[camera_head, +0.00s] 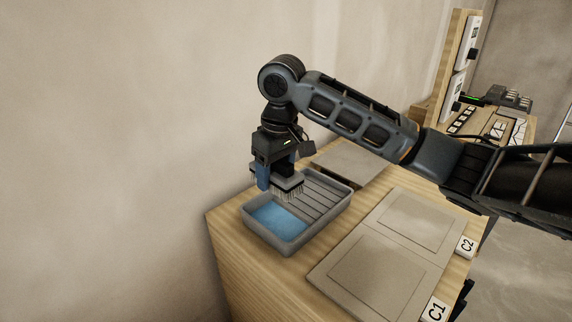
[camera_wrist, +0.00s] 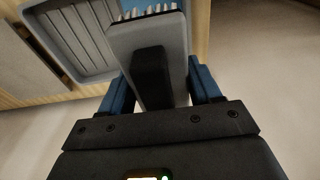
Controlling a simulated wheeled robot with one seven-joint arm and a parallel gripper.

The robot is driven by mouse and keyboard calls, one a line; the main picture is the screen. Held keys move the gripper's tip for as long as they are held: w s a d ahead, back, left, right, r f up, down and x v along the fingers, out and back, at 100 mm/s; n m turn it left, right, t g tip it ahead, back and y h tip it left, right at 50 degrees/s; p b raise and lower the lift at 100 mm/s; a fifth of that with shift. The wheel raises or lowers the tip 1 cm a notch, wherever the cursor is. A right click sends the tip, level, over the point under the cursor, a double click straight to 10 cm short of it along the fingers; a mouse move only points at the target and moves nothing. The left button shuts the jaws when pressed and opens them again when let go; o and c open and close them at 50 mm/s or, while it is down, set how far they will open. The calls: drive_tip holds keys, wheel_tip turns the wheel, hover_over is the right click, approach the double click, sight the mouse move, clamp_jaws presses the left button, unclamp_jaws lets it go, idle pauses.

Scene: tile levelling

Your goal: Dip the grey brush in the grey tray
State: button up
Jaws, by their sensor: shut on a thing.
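My gripper (camera_head: 275,182) is shut on the grey brush (camera_head: 289,187) and points down. In the wrist view the brush (camera_wrist: 175,35) sits between the blue fingers (camera_wrist: 160,90), with a black handle and pale bristles at its far edge. The grey tray (camera_head: 318,234) stands on the wooden bench, with blue liquid (camera_head: 277,219) in its near-left part and a ribbed slope behind. The bristles hang down over the tray, near the border of liquid and ribs. I cannot tell whether they touch the liquid. The tray (camera_wrist: 95,38) is partly seen in the wrist view.
Two square tiles lie right of the tray, by the labels C1 (camera_head: 435,309) and C2 (camera_head: 466,246). Another flat grey panel (camera_head: 350,160) lies behind the tray. A wall stands close at the left. The wooden bench (camera_head: 228,225) has a narrow bare strip around the tray.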

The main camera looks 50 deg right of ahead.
drive_tip(key=shift+f+b, duration=5.7)
drive_tip(key=shift+f, duration=0.55)
wheel_tip(320, 180, up, 13)
drive_tip(key=p, duration=1.2)
